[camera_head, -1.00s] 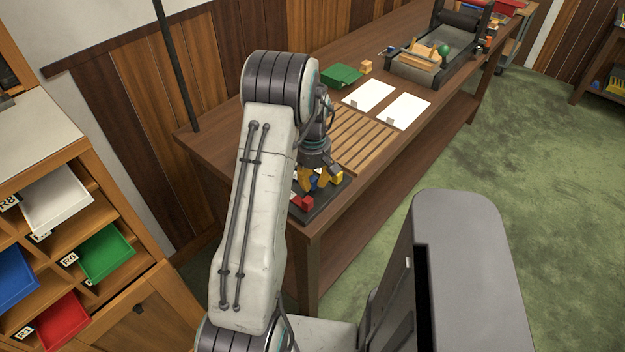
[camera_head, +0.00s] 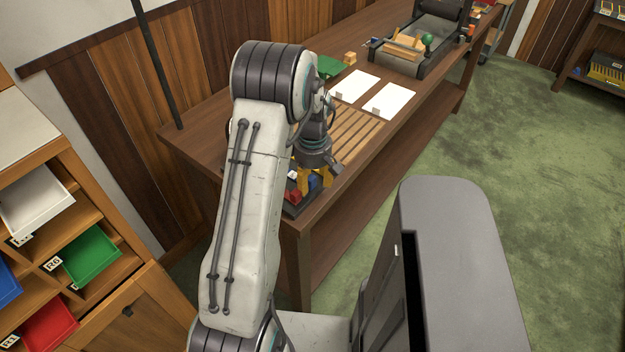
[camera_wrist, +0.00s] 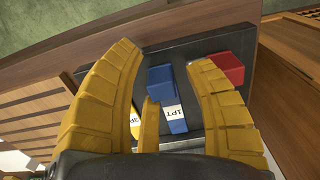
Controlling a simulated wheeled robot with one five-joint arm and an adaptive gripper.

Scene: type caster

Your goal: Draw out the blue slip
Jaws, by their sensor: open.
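The blue slip (camera_wrist: 161,80) is a blue block with a white label reading "1PT". The fingers are spread apart, with a gap on both sides of the blue slip. A thin yellow piece with a white label stands left of the blue slip, and a red block (camera_wrist: 227,68) sits to its right, partly behind the right finger. In the head view my gripper (camera_head: 313,178) points down over the tray, and the blue slip (camera_head: 314,181) shows only in part.
A slatted wooden rack (camera_head: 358,131) lies beside the tray on the wooden bench. Further along are white sheets (camera_head: 389,101), a green piece (camera_head: 328,67) and a press-like device (camera_head: 430,45). A cabinet with coloured trays (camera_head: 90,257) stands at the left.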

